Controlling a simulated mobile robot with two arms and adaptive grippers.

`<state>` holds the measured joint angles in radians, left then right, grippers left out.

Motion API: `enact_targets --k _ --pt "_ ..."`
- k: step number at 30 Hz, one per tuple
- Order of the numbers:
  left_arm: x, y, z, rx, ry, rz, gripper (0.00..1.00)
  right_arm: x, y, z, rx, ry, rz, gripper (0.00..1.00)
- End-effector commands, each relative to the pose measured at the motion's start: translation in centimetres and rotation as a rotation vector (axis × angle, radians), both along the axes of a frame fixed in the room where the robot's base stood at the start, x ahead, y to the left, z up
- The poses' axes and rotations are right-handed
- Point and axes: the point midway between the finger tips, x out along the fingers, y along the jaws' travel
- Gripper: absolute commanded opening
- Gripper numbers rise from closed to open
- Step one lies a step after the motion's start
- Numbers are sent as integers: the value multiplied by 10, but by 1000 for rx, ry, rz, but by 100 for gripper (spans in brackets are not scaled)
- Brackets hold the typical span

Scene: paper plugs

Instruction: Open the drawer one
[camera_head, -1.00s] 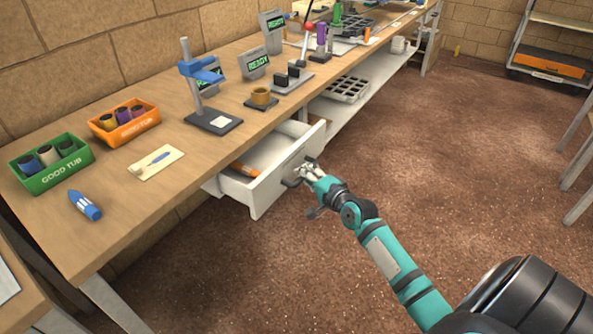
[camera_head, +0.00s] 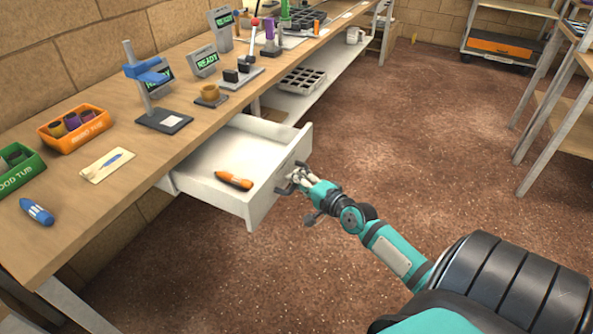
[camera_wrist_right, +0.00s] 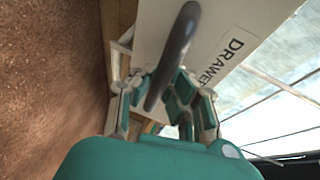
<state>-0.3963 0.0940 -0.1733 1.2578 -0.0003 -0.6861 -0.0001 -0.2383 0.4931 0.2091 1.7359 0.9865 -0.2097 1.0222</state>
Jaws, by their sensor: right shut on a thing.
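The white drawer (camera_head: 262,207) stands pulled well out from under the workbench in the head view. An orange marker-like object (camera_head: 234,181) lies inside it. My right gripper (camera_head: 291,179) is at the drawer front, shut on the dark handle. The right wrist view shows the drawer front (camera_wrist_right: 165,25) with a label that reads "DRAWER", its number cut off or hidden. The curved grey handle (camera_wrist_right: 180,45) passes between the fingers of my right gripper (camera_wrist_right: 172,98). My left gripper is not in view.
The wooden workbench (camera_head: 115,195) carries an orange tub (camera_head: 75,140), a green tub (camera_head: 25,178), a blue marker-like object (camera_head: 37,211) and a blue-armed stand (camera_head: 150,75). Brown floor to the right is clear up to a rack.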

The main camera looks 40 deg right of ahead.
Motion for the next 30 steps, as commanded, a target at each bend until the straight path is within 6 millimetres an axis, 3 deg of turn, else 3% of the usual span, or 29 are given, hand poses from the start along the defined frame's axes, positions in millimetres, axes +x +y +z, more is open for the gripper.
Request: enact_targets --k 5,6,9,19,23,30 --pt "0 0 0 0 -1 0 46 -1 2 -4 7 8 2 0" --pt "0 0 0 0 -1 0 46 -1 2 -4 6 8 2 13" --pt "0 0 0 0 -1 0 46 -1 2 -3 5 7 3 25" --pt "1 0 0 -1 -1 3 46 -4 1 -1 1 3 1 25" --pt "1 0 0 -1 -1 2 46 -19 1 1 1 5 1 25" --pt "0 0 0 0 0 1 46 -67 2 9 0 8 3 25"
